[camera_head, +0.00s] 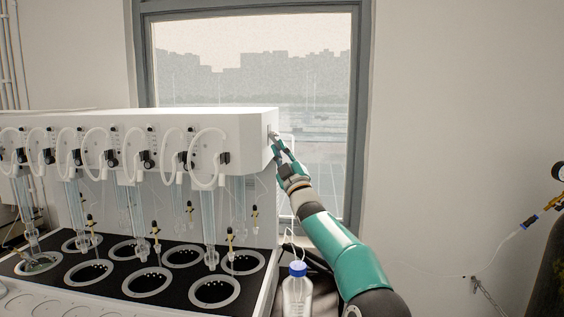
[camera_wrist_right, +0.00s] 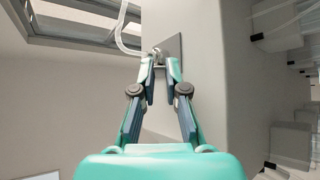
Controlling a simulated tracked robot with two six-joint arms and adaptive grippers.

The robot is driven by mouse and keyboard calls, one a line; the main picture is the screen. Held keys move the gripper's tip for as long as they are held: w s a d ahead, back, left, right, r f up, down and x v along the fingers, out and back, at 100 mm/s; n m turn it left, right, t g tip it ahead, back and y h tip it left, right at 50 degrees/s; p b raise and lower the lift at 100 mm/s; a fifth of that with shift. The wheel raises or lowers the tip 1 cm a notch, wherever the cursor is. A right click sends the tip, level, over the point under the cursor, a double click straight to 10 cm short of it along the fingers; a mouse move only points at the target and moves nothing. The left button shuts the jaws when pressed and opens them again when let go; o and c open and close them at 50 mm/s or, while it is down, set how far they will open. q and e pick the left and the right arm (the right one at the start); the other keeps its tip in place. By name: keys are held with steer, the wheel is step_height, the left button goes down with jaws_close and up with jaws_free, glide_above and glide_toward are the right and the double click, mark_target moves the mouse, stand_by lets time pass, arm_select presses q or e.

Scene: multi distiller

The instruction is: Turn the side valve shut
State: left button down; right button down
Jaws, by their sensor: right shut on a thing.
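The side valve (camera_wrist_right: 157,54) is a small metal fitting on a grey plate on the side wall of the white distiller (camera_head: 200,122). In the head view the valve (camera_head: 272,133) shows at the right end of the distiller, partly hidden by my gripper. My right gripper (camera_head: 277,147) reaches it from the front right. In the right wrist view the fingertips of my right gripper (camera_wrist_right: 160,66) are closed in around the valve, one on each side. The exact angle of the valve handle is hard to tell. My left gripper is not in view.
A bottle with a blue cap (camera_head: 297,284) stands below my right forearm. A black deck with several round wells (camera_head: 148,282) lies under the distiller's glass tubes. A white tube (camera_wrist_right: 124,30) runs near the valve. A window (camera_head: 255,70) is behind.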

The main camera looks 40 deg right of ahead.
steer(key=shift+w+a+f+m+h, duration=0.15)
steer(key=shift+w+f+m+h, duration=0.1)
steer(key=shift+m+h, duration=0.3)
steer(key=shift+s, duration=0.1)
steer(key=c, duration=1.2)
jaws_free()
steer(key=v, duration=0.8)
